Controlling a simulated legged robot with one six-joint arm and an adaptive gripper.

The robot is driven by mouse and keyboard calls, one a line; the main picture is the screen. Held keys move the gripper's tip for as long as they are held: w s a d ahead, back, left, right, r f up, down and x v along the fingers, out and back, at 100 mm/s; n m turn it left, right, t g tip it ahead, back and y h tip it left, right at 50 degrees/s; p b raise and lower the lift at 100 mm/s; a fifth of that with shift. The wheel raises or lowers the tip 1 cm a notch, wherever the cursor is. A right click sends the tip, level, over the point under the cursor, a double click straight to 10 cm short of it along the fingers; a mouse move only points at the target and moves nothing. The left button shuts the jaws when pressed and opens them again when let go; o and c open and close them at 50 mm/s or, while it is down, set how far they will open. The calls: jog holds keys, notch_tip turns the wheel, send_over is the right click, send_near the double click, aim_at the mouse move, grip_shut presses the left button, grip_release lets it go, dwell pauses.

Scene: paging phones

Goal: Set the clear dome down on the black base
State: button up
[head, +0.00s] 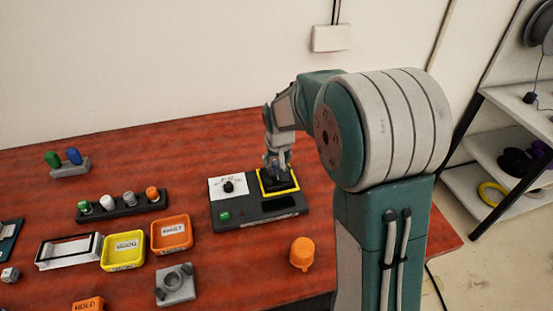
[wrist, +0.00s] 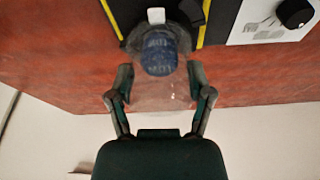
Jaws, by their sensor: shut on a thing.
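The clear dome (wrist: 160,96) is faint and see-through in the wrist view, between the two fingers of my gripper (wrist: 160,84). My gripper is shut on it. A blue cap with pale lettering (wrist: 159,56) shows through or just beyond the dome. The black base (wrist: 130,40) shows as a dark round edge around the blue cap, on the yellow-edged pad. In the head view my gripper (head: 278,160) is over the black base (head: 280,179) inside the yellow square. I cannot tell whether the dome touches the base.
A dark panel (head: 250,215) holds the yellow square, a black knob (head: 228,186) and a green button (head: 224,215). Yellow (head: 123,264) and orange (head: 187,246) trays lie left.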

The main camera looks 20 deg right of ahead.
jog(key=shift+f, duration=1.1)
dwell(0.7)
jog(key=o, duration=1.1)
jog(key=shift+r, duration=3.25)
